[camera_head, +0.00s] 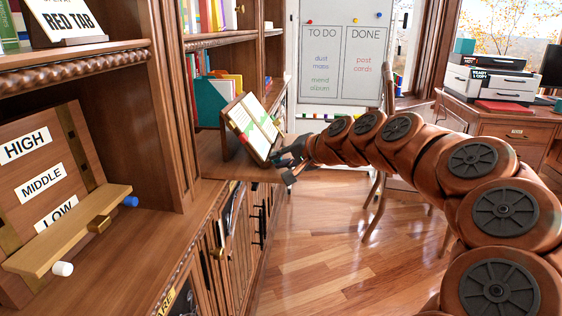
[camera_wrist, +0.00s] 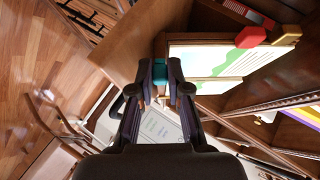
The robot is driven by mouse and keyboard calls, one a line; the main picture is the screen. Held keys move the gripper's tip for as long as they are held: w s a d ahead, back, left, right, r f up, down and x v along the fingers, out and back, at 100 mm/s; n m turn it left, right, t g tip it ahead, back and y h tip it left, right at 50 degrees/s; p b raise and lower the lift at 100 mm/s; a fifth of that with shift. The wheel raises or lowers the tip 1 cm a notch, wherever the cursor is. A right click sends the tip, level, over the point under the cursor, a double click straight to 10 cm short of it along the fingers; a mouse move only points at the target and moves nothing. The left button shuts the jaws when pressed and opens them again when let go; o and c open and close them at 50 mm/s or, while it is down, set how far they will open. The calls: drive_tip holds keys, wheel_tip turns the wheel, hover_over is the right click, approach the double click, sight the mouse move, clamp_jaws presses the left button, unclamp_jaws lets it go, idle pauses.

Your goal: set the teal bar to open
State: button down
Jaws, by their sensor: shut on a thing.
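The teal bar (camera_wrist: 158,127) shows between the two fingers in the wrist view, partly hidden by them. My gripper (camera_wrist: 170,90) is shut on it, beside the wooden edge of a tilted display board. In the head view my gripper (camera_head: 284,160) is at the lower right edge of that board (camera_head: 252,127), and I cannot make out the bar there. The board has pale pages with green patches.
The board stands on a wooden ledge (camera_head: 222,160) of the bookcase. A panel (camera_head: 45,165) marked HIGH, MIDDLE and LOW stands at the left. A whiteboard (camera_head: 343,60) and a desk (camera_head: 500,125) are behind. The wooden floor (camera_head: 320,245) is open to the right of the bookcase.

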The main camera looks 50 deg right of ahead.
drive_tip(key=shift+d, duration=0.1)
drive_tip(key=c, duration=1.1)
unclamp_jaws()
drive_tip(key=shift+r+p, duration=0.15)
drive_tip(key=shift+p, duration=0.2)
